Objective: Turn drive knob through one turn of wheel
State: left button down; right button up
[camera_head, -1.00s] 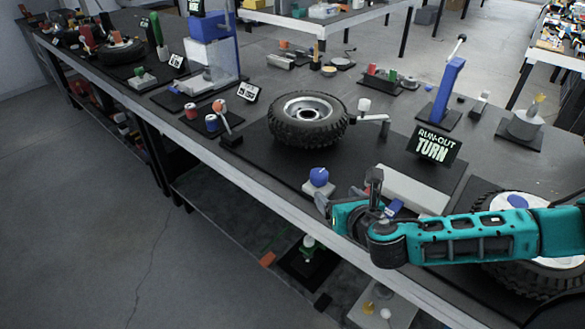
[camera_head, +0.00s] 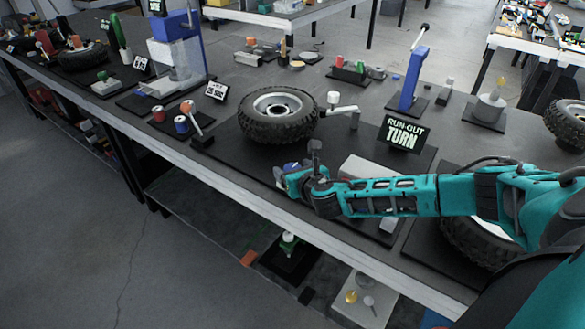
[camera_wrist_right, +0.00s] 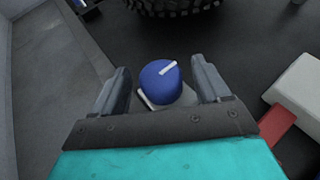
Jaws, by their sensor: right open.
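The blue drive knob (camera_wrist_right: 161,83) with a white pointer line stands on a pale base. In the right wrist view it sits between the two grey fingers of my open right gripper (camera_wrist_right: 164,88), with a gap on each side. In the head view the right gripper (camera_head: 282,178) is over the knob, and only a little blue (camera_head: 290,166) shows. The wheel (camera_head: 278,113), a black knobby tyre with a silver rim, lies flat behind the knob. A sign reading "RUN-OUT TURN" (camera_head: 404,134) stands to the right. My left gripper is out of view.
A pale block (camera_head: 372,171) lies right of the gripper; a red piece (camera_wrist_right: 277,124) shows beside it in the wrist view. A white-tipped gauge arm (camera_head: 342,111) stands by the tyre. The bench's front edge (camera_head: 240,195) is close on the left.

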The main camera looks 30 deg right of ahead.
jog(key=shift+w+d+f, duration=0.1)
jog(key=shift+w+f, duration=0.1)
jog(key=shift+w, duration=0.3)
jog(key=c, duration=0.9)
